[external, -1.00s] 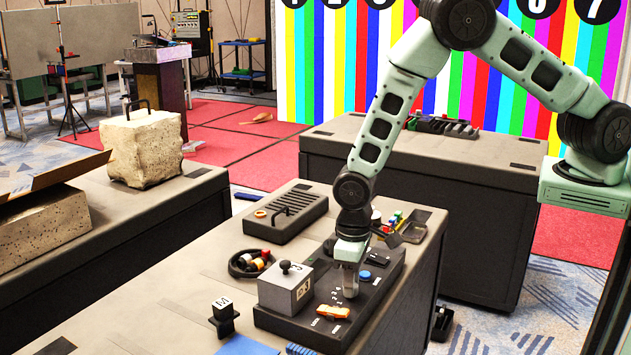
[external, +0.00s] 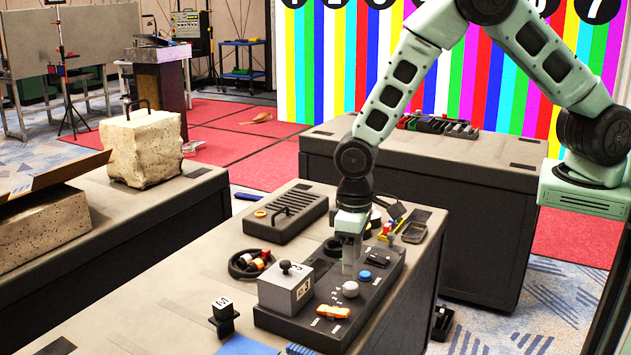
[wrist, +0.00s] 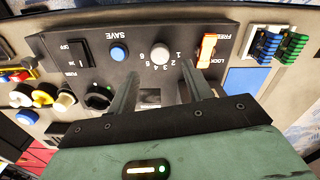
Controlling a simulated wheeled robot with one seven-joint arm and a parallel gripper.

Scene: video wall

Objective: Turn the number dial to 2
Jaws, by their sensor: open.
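The number dial (external: 350,289) is a pale round knob on the dark control panel (external: 290,322). In the wrist view the dial (wrist: 160,53) has printed numbers 1 to 6 arced around it, seen upside down. I cannot tell which number it points to. My gripper (external: 349,268) points down above the panel, over the area just behind the dial. In the wrist view my gripper (wrist: 160,78) is open, with its two fingers apart and nothing between them. The dial shows just beyond the fingertips, apart from them.
A blue SAVE button (wrist: 119,53) and an orange FREE/LOCK switch (wrist: 207,50) flank the dial. A black knob (wrist: 98,97) and a rocker switch (wrist: 77,53) are also on the panel. A grey box with a knob (external: 285,288) stands at the panel's left.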

